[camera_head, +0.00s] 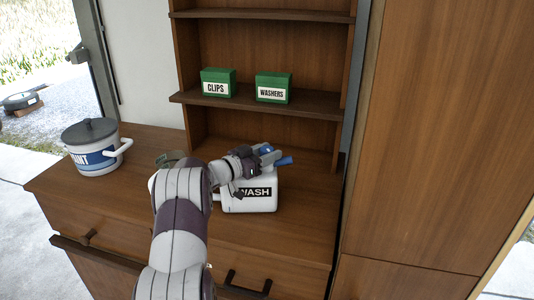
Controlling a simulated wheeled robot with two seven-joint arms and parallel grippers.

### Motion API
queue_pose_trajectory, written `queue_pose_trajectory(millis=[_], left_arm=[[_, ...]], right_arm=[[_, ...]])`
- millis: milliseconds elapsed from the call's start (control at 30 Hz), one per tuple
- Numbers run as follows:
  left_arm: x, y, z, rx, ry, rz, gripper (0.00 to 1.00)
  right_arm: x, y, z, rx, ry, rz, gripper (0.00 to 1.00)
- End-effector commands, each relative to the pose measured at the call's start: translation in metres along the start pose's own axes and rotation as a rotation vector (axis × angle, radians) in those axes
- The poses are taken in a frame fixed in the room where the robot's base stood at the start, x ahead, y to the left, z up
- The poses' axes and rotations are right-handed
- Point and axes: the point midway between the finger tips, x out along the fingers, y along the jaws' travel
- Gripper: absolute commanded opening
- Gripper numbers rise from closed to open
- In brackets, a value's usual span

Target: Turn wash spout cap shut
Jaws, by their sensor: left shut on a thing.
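The white wash jug (262,204) stands on the wooden counter with its black WASH label facing me. My left arm reaches up from the bottom, and my left gripper (272,157) is over the top of the jug, shut on the spout cap. Blue parts show at the gripper's end, but I cannot tell cap from fingertips there. The gripper and wrist hide the spout and most of the jug's top. My right gripper is out of view.
A white pot with a dark lid and blue label (96,158) stands at the counter's left. Green boxes marked CLIPS (218,77) and WASHERS (273,81) sit on the shelf (240,106) above. A tall wooden cabinet (440,140) bounds the right side. Counter right of the jug is clear.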

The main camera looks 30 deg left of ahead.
Motion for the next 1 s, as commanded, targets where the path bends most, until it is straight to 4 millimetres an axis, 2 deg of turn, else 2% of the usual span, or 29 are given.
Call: queue_pose_trajectory(millis=[467, 500, 567, 867, 1000], left_arm=[[0.0, 0.0, -0.002, 0.002, 0.002, 0.001, 0.16], [0.0, 0.0, -0.002, 0.002, 0.002, 0.001, 0.49], [0.0, 0.0, -0.001, 0.002, 0.002, 0.001, 0.68], [-0.002, 0.0, 0.0, 0.0, 0.001, 0.0, 0.68], [-0.022, -0.001, 0.003, 0.002, 0.002, -0.003, 0.68]], right_arm=[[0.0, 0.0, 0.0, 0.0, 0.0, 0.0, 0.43], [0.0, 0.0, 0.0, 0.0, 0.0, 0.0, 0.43], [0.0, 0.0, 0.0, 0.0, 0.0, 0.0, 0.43], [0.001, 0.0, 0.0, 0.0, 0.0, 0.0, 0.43], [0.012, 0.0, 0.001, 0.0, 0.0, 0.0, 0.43]])
